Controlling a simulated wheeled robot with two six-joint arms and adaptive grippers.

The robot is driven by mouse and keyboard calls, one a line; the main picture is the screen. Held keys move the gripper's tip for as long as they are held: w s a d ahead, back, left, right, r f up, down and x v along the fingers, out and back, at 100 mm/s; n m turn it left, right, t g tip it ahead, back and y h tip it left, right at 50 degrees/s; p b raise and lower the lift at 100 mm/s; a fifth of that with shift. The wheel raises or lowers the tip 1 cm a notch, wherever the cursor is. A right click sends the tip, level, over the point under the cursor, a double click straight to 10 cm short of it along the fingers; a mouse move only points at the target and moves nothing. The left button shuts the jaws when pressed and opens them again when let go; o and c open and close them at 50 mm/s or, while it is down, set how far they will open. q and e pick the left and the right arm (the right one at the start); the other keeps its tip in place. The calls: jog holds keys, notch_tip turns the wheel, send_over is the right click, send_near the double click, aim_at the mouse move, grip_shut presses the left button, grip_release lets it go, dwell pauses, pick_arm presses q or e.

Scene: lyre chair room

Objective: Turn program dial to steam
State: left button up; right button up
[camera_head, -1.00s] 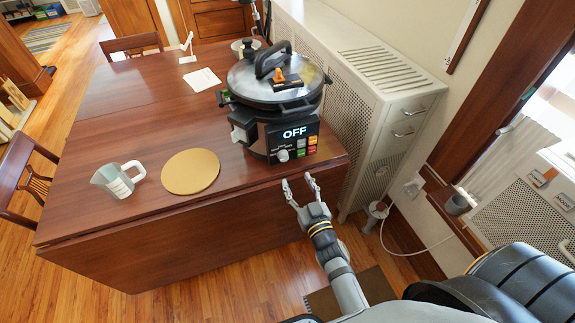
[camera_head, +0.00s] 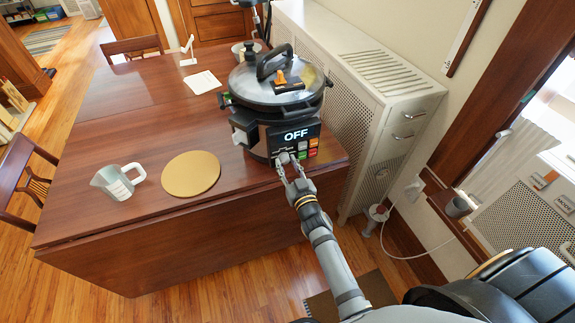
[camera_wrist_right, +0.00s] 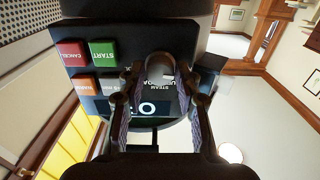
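The pressure cooker (camera_head: 272,85) is black and silver and stands at the table's right end, its display reading OFF. My right gripper (camera_head: 291,158) is at the front panel and covers most of the dial in the head view. In the right wrist view its fingers (camera_wrist_right: 157,78) are apart, one on each side of the dial. I cannot tell whether they touch it. The dial's pointer and most of its labels are hidden or too small to read. My left gripper is not in view.
Green START (camera_wrist_right: 103,53) and red CANCEL (camera_wrist_right: 72,53) buttons sit close beside the dial. A measuring jug (camera_head: 118,181) and a round golden mat (camera_head: 191,173) are on the table (camera_head: 130,130) to the left. A radiator cabinet (camera_head: 385,105) stands close on the right.

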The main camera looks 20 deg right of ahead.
grip_shut()
jog(key=m+p, duration=0.3)
jog(key=m, duration=0.1)
jog(key=shift+r, duration=0.25)
jog(key=m+p, duration=0.3)
jog(key=shift+m, duration=0.3)
jog(key=m+p, duration=0.2)
jog(key=m, duration=0.1)
jog(key=shift+f+m+p, duration=0.1)
jog(key=shift+m+p, duration=0.2)
jog(key=shift+p, duration=0.1)
jog(key=shift+f+m+p, duration=0.15)
jog(key=shift+m+p, duration=0.65)
jog(key=shift+m, duration=1.4)
